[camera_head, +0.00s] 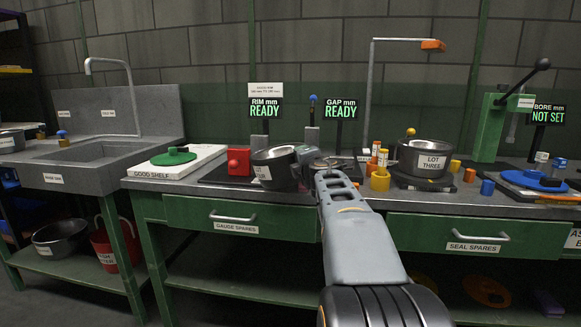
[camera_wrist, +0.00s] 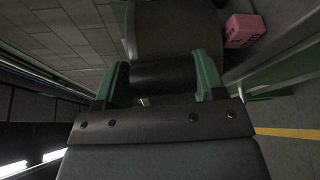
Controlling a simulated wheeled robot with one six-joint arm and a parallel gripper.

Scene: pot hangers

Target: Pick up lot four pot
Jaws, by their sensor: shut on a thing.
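A dark grey pot (camera_head: 272,163) is tilted above the left-middle of the bench; its white label is too small to read. My gripper (camera_wrist: 163,80) is shut on this pot's dark handle (camera_wrist: 165,77), which lies between the green fingers in the wrist view. The pot's body (camera_wrist: 175,28) shows beyond the handle. In the head view, my arm hides the bench to the pot's right. Another pot, labelled LOT THREE (camera_head: 430,163), stands on the bench to the right of my arm.
A red block (camera_head: 238,160) is close left of the held pot. A white board marked GOOD SHELF (camera_head: 152,173) holds a green disc. Two READY displays (camera_head: 265,108) stand behind. Orange and yellow cylinders (camera_head: 380,182) crowd the right. A pot (camera_head: 60,237) sits under the sink.

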